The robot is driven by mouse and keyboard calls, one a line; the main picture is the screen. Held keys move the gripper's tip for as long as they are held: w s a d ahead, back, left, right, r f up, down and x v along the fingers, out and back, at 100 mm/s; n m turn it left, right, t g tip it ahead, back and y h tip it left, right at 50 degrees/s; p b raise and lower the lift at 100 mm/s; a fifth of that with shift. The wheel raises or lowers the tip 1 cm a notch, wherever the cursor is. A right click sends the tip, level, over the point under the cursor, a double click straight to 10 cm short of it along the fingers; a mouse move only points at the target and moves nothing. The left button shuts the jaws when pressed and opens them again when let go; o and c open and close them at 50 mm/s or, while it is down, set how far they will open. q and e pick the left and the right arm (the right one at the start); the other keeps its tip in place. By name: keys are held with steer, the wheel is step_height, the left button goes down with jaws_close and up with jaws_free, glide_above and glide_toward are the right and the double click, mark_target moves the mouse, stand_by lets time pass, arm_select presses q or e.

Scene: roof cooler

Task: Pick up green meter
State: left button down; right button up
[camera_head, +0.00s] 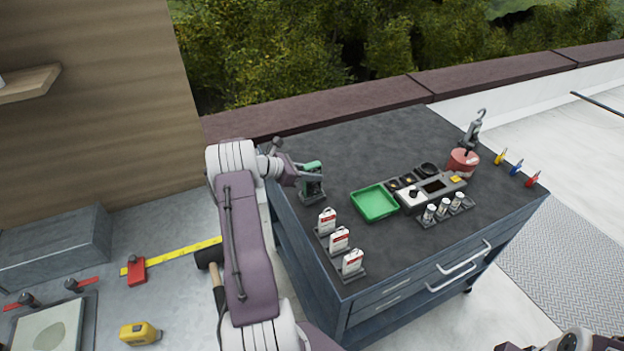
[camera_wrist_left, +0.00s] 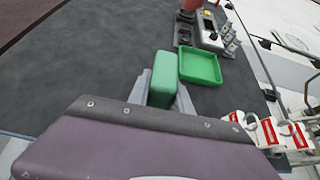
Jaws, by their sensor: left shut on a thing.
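The green meter (camera_head: 311,166) is at the left side of the dark-topped cabinet, above a dark grey holder (camera_head: 313,192). My left gripper (camera_head: 303,174) reaches it from the left and is shut on it. In the left wrist view the green block of the meter (camera_wrist_left: 163,78) sits between the two grey fingers (camera_wrist_left: 162,98). The fingers and the purple palm hide its lower part. I cannot tell whether it still touches the holder. Part of my right arm shows at the bottom right corner of the head view, cut off by the edge.
A grey instrument panel (camera_head: 432,189), small jars (camera_head: 443,208) and a red pot (camera_head: 462,162) stand further right. The cabinet top (camera_head: 370,140) is bare toward the back.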

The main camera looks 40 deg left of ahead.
mark_target(316, 164)
arm_select(q)
step_height(316, 164, up, 4)
steer(key=shift+d+r, duration=0.15)
steer(key=shift+r, duration=0.05)
steer(key=s+d+r+b, duration=0.1)
steer(key=s+d+r, duration=0.1)
steer(key=d+r, duration=0.4)
steer(key=d, duration=0.5)
steer(key=shift+s+r+b, duration=0.35)
steer(key=shift+b, duration=0.05)
